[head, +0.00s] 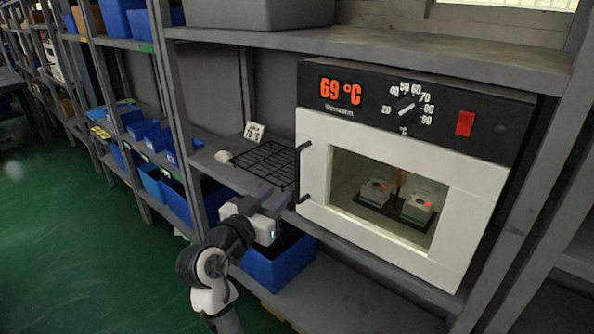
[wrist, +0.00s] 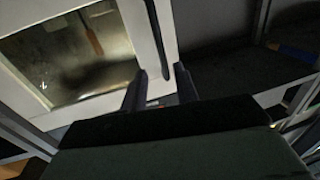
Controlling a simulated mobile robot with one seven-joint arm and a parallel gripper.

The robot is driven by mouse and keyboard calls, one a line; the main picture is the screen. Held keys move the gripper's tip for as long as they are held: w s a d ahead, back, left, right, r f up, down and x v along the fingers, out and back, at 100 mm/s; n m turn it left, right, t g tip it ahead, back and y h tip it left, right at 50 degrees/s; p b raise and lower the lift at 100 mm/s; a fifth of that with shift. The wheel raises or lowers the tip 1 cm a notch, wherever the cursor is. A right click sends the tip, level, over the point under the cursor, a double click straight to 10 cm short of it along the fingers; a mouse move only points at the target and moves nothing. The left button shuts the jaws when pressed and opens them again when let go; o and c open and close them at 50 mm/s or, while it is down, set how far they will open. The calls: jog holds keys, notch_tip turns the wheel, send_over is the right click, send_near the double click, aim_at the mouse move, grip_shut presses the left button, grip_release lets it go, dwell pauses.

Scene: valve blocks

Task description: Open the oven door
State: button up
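The oven (head: 400,165) stands on a shelf with its white door (head: 312,165) shut. The door's black vertical handle (head: 303,172) is on its left edge. Through the door window two white blocks with red lights show inside. My gripper (head: 273,198) is in front of the shelf, just left of and below the handle. In the wrist view the two fingers of my gripper (wrist: 160,86) stand apart with nothing between them. The dark handle (wrist: 157,40) lies ahead, roughly in line with the gap. I cannot tell whether a finger touches it.
A black wire rack (head: 267,163) lies on the shelf left of the oven, near my gripper. A small white sign (head: 254,131) stands behind it. A blue bin (head: 280,262) is on the shelf below. The green floor on the left is clear.

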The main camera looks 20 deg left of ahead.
aim_at(296, 176)
jog(key=w+p, duration=0.1)
jog(key=w, duration=0.2)
jog(key=w+d, duration=0.1)
jog(key=w, duration=0.3)
jog(key=w+p, duration=0.1)
jog(key=w, duration=0.2)
jog(key=shift+w+d+p, duration=0.2)
jog(key=shift+d+p, duration=0.1)
jog(key=shift+p, duration=0.05)
grip_shut()
